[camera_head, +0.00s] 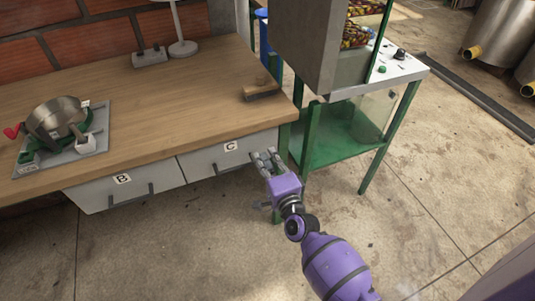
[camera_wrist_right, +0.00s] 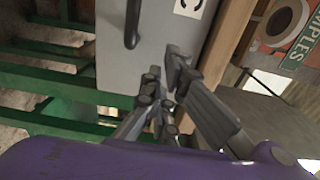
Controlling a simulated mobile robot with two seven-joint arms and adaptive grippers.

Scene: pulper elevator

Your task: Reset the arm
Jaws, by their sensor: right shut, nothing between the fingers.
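My right arm comes in from the lower right in the head view. My right gripper (camera_head: 263,157) is shut and empty in front of the right end of the drawer marked C (camera_head: 205,163). In the right wrist view, its fingers (camera_wrist_right: 163,77) overlap the drawer's grey front (camera_wrist_right: 110,55), below and right of the dark handle (camera_wrist_right: 133,25). I cannot tell whether the fingertips touch the drawer front. Drawer C appears closed. My left gripper is not in view.
Drawer B (camera_head: 105,190) is under the wooden table (camera_head: 165,100), left of drawer C. A metal pulper with a red handle (camera_head: 58,118) stands on the tabletop. A wooden block (camera_head: 261,92) lies near its right edge.

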